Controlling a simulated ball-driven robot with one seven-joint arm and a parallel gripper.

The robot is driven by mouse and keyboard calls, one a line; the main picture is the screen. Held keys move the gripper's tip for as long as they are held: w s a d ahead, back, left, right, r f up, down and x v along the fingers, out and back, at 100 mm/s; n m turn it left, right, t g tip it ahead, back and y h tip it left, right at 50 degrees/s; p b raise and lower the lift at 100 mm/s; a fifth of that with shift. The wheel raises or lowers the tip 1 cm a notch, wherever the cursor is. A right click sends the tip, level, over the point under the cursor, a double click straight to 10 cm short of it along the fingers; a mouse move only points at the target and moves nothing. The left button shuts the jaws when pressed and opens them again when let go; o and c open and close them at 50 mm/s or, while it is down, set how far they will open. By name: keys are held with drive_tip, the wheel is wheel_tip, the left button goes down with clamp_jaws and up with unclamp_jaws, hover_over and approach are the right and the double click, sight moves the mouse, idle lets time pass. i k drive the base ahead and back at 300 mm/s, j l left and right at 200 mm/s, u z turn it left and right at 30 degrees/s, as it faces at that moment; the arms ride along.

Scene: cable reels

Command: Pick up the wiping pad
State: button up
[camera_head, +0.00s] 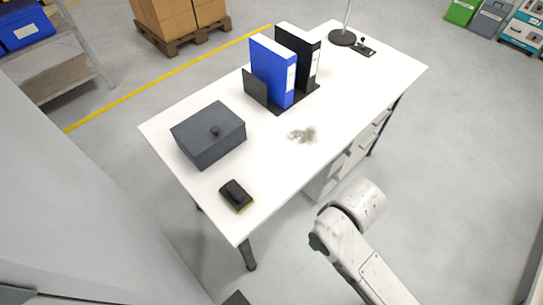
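The wiping pad (236,195) is a small dark block with a yellowish-green lower edge. It lies near the front left corner of the white desk (345,125), apart from the other things on it. Part of my arm shows at the lower right, beside the desk's right front side. My gripper is not in view, so its state is hidden.
A grey smudge (302,135) marks the desk's middle. Blue (270,75) and black (300,55) binders stand in a holder farther back. A lamp base (342,38) is at the far end.

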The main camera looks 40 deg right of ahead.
sight(234, 195)
drive_tip(key=l, duration=0.25)
drive_tip(key=i+l+u, duration=0.1)
drive_tip(key=l+u, duration=0.6)
drive_tip(key=l, duration=0.25)
drive_tip(key=u, duration=0.95)
